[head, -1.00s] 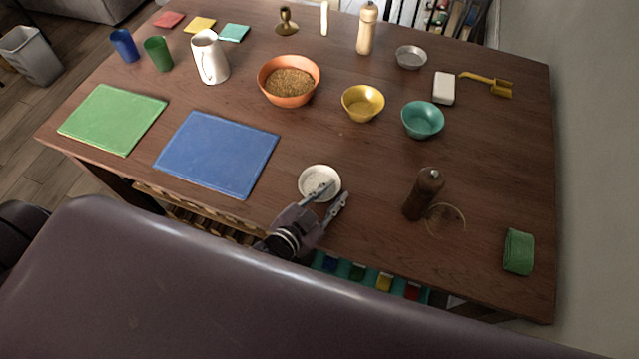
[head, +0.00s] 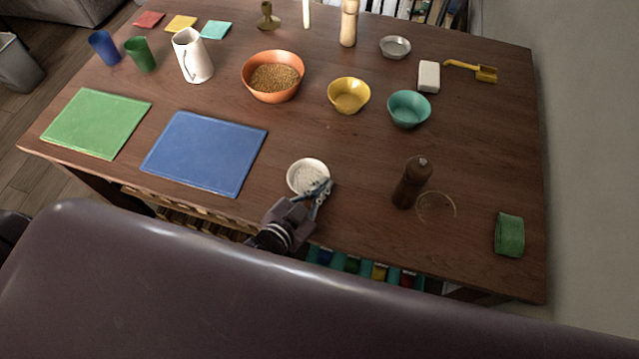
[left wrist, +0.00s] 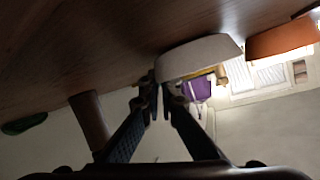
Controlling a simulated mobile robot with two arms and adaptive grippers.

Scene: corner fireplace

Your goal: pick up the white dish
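The white dish (head: 304,172), round and shallow, sits on the brown wooden table near its front edge, in front of the orange bowl. My left gripper (head: 322,188) is at the dish's near right rim. Its two fingers are drawn close together, with the rim seemingly pinched between them. In the left wrist view the dish (left wrist: 200,55) appears upside down against the table, and the fingertips (left wrist: 160,88) meet at its edge. The fingers hide a small part of the rim. My right gripper is not in view.
A dark pepper mill (head: 412,183) and a clear glass (head: 436,208) stand to the right. A blue mat (head: 205,153) lies to the left. Orange (head: 273,92), yellow (head: 349,104) and teal (head: 408,120) bowls stand behind. The table around the dish is clear.

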